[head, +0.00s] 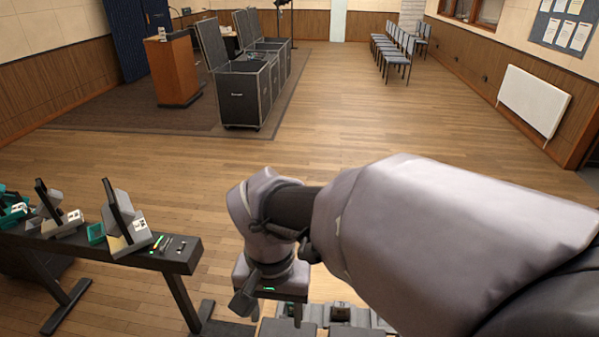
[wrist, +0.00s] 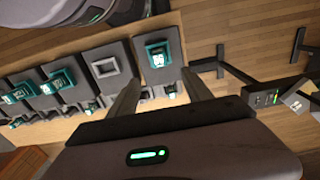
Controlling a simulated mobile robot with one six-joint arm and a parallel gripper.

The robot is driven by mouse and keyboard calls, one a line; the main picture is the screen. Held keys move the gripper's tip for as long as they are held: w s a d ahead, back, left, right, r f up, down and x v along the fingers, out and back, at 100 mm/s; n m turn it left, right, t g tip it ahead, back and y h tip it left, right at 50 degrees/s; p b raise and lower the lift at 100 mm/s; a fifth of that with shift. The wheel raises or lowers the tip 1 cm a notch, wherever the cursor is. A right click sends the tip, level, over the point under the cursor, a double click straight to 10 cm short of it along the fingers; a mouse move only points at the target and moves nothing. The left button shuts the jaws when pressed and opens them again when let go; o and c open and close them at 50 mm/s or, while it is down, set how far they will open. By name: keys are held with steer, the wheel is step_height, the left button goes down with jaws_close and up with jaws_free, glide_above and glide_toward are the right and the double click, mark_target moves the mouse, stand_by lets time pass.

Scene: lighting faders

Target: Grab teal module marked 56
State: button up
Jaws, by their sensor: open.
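A teal module (wrist: 157,57) with a white marking sits on a dark grey plate in the wrist view, just beyond my fingers. The marking is too small to read surely. More teal modules (wrist: 58,80) stand on plates to the left, with another (wrist: 18,92) farther left; their markings are also unclear. My gripper (wrist: 160,92) is open and empty, with its two fingers on either side of the line to the nearest teal module and short of it. In the head view my gripper hangs low at the bottom centre, and my arm hides much of that area.
An empty grey frame (wrist: 105,68) sits on the plate beside the nearest teal module. In the head view a dark bench (head: 180,252) with upright devices stands at the left. Black cases (head: 248,95) and a wooden lectern (head: 174,70) stand behind. The middle floor is clear.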

steer(key=f+b, duration=0.1)
steer(key=f, duration=0.2)
steer(key=f+b, duration=0.1)
steer(key=f, duration=0.3)
steer(key=f+b, duration=0.2)
steer(key=f, duration=0.2)
steer(key=shift+s+d+f, duration=0.15)
steer(key=shift+s+d, duration=0.1)
steer(key=shift+d, duration=0.15)
steer(key=f+b, duration=0.1)
steer(key=f, duration=0.3)
steer(key=f+b, duration=0.1)
steer(key=f, duration=0.1)
steer(key=shift+w+a+b, duration=0.25)
steer(key=shift+w+b, duration=0.05)
steer(key=shift+b, duration=0.05)
steer(key=shift+r, duration=0.1)
jaws_close()
